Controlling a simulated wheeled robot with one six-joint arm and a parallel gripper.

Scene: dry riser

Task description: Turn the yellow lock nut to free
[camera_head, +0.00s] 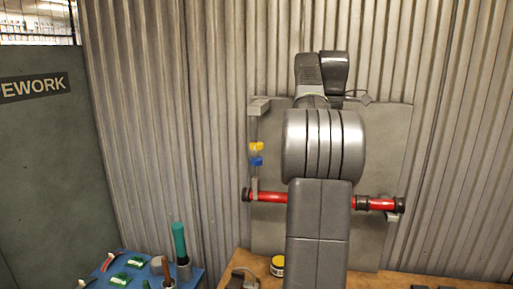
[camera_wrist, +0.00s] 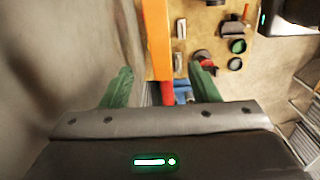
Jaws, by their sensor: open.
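The yellow lock nut (camera_head: 256,146) sits on a thin vertical pipe (camera_head: 254,123) at the left of the grey wall panel in the head view. A blue nut (camera_head: 257,160) is directly below it. My gripper (camera_wrist: 161,68) shows in the wrist view with its two green fingers spread apart and nothing held. In the head view my own arm hides the gripper. I cannot make out the yellow nut in the wrist view, so its distance from the fingers is unclear.
A red horizontal pipe (camera_head: 270,197) with dark end fittings crosses the grey panel (camera_head: 383,145). Below are a wooden bench (camera_head: 228,272) with a yellow-rimmed tin (camera_head: 277,265), and a blue table (camera_head: 130,268) with a green-handled tool (camera_head: 180,243). A corrugated wall stands behind.

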